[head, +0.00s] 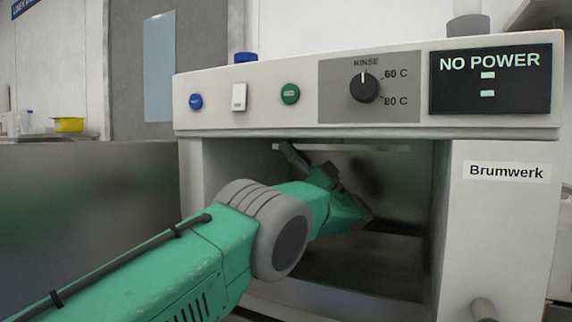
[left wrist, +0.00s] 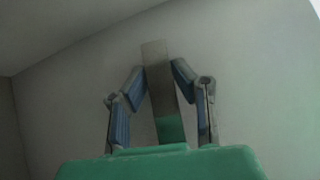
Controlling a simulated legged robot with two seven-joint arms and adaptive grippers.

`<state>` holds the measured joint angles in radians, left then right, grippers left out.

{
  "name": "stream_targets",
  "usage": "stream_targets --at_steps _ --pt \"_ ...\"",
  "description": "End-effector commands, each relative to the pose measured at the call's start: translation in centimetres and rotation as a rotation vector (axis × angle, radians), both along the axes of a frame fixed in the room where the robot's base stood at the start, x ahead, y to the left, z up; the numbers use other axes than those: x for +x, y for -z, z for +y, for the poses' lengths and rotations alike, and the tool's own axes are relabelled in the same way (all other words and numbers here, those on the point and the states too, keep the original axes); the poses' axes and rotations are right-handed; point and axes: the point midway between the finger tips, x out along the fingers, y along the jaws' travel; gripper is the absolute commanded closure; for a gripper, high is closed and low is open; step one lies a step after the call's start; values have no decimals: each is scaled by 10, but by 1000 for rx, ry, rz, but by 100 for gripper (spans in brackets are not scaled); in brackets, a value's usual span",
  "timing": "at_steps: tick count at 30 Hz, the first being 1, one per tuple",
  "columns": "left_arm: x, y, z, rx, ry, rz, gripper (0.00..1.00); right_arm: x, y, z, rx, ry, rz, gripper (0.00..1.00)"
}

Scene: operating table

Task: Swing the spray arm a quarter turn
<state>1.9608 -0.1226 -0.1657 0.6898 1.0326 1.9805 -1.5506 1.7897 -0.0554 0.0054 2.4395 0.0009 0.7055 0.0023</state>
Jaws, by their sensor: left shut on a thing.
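The spray arm (head: 345,148) is a thin pale bar just under the roof of the open wash chamber, lying roughly left to right in the head view. My left gripper (head: 290,152) reaches into the chamber, its dark fingers up at the bar's left end. In the left wrist view a grey flat bar (left wrist: 154,62) with a green lower part lies between the two blue-padded fingers. The left gripper (left wrist: 160,72) is shut on this bar. My green wrist hides part of the chamber. My right gripper is not in view.
The white washer (head: 300,62) frames the chamber with side walls and a control panel above. A rinse knob (head: 364,87) and a display (head: 490,78) reading NO POWER are on it. The lower chamber (head: 375,260) looks empty. A grey handle (head: 483,309) juts out at lower right.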

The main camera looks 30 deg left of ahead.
Motion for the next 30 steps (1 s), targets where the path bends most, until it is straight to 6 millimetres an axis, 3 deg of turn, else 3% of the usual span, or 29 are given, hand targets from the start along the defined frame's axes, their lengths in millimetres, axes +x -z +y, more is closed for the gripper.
stream_targets --at_steps 3,12,30 --pt "-12 8 -5 -3 -88 3 100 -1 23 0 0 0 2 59" --pt "-27 7 -12 -5 -250 4 100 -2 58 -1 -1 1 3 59" --pt "-32 3 -14 -7 -310 9 100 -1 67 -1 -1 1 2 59"
